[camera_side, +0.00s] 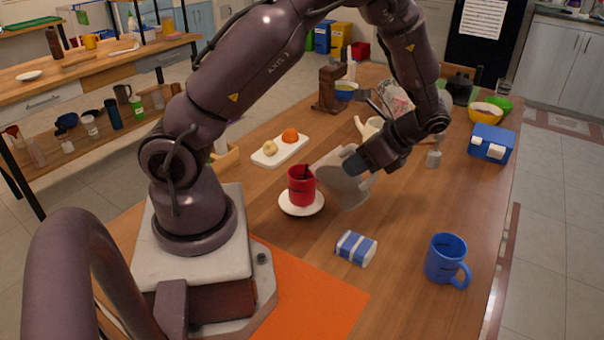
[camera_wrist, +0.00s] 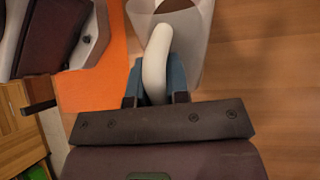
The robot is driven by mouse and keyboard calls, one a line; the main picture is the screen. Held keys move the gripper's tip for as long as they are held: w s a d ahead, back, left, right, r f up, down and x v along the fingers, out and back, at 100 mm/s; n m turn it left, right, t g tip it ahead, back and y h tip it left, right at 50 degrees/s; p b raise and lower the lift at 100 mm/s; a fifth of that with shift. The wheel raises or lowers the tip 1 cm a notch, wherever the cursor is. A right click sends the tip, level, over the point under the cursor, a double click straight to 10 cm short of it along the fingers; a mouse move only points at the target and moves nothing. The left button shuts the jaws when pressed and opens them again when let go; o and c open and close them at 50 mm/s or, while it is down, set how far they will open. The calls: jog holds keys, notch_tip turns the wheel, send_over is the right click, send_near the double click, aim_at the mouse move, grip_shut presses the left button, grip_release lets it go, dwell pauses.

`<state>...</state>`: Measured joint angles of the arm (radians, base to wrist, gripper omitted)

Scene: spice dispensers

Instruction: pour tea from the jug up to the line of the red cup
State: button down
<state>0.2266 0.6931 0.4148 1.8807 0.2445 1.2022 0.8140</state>
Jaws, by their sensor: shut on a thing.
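The jug (camera_side: 343,184) is frosted and whitish. It is tilted, with its mouth toward the red cup (camera_side: 300,190), close beside it. My gripper (camera_side: 358,164) is shut on the jug's handle. In the wrist view, my gripper (camera_wrist: 156,88) has its blue fingers on either side of the white curved handle (camera_wrist: 156,62). The jug (camera_wrist: 205,42) stands beyond it there, with brown showing inside near the top edge. The cup stands upright on a white saucer (camera_side: 301,210), with a dark stick-like mark at its rim. I cannot see its tea level or any stream.
A white tray with fruit (camera_side: 280,150) lies behind the cup. A blue box (camera_side: 491,142) and bowls are at the right back. An orange mat (camera_side: 305,295) lies in front.

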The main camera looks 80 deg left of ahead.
aim_at(356, 189)
jog(key=shift+a+r, duration=0.1)
jog(key=shift+r, duration=0.05)
dwell(0.4)
jog(key=w+d+f+g+y, duration=0.2)
jog(key=shift+w+d+f+g+y, duration=0.1)
jog(key=shift+d+f+g+y, duration=0.25)
jog(key=shift+g+y, duration=0.05)
jog(key=shift+w+d+f+n+g+y, duration=0.4)
jog(key=shift+w+d+f+g+y, duration=0.65)
jog(key=shift+y, duration=0.25)
jog(key=shift+g+y, duration=0.7)
jog(key=shift+g, duration=0.25)
jog(key=r, duration=0.3)
jog(key=d+r, duration=0.1)
jog(key=r, duration=0.1)
jog(key=shift+w+d+b, duration=0.1)
jog(key=shift+w+b, duration=0.2)
jog(key=shift+w, duration=0.05)
